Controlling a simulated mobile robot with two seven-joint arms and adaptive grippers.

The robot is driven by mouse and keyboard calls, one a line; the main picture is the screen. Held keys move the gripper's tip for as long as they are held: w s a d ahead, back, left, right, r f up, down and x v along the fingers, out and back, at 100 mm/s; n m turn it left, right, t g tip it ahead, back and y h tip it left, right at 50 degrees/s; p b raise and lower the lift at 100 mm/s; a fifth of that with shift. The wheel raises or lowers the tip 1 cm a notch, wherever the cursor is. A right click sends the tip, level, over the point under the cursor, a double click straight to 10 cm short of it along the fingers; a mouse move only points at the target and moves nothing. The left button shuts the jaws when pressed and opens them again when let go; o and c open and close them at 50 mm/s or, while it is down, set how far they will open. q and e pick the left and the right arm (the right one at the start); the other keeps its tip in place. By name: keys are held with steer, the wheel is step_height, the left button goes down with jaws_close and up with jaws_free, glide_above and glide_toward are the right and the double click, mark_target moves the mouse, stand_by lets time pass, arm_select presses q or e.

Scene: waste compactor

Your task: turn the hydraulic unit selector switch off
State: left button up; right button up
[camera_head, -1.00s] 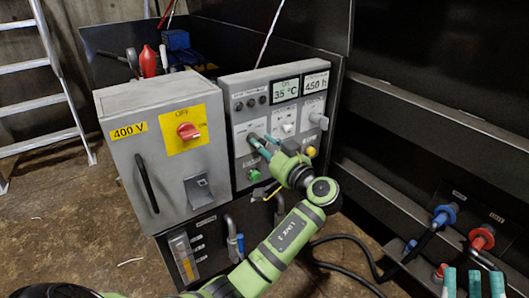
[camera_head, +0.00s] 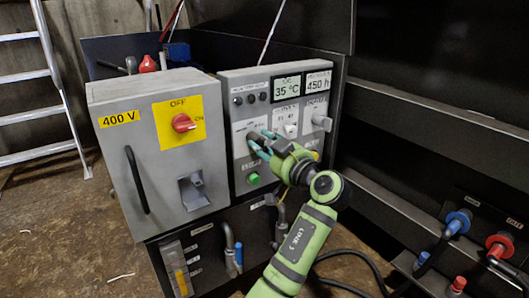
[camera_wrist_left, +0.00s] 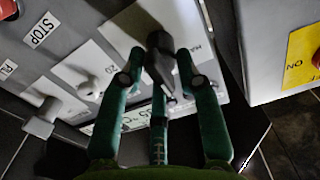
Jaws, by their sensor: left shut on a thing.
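The hydraulic unit selector switch appears to be the dark knob (camera_wrist_left: 158,48) on a white plate in the left wrist view. It is on the left of the lower row of switches on the grey control panel (camera_head: 236,182). My left gripper (camera_head: 258,142) is at this knob, its teal fingers closed around it; they also show in the left wrist view (camera_wrist_left: 165,72). The fingers largely hide the knob in the head view, and its pointing direction is hard to read. My right gripper is out of view.
Two lighter selector switches (camera_head: 290,130) (camera_head: 322,121) sit right of my left gripper. A green button (camera_head: 253,178) is below it. The 400 V cabinet (camera_head: 150,105) with a red rotary switch (camera_head: 183,123) stands left. Hose couplings (camera_head: 458,222) are at the lower right.

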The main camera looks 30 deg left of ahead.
arm_select(q)
steer(key=shift+w+d, duration=0.2)
stand_by(0.3)
steer(key=o, duration=0.8)
steer(key=shift+c, duration=0.2)
steer(key=shift+o, duration=0.7)
steer(key=v, duration=0.7)
steer(key=shift+s+d, duration=0.15)
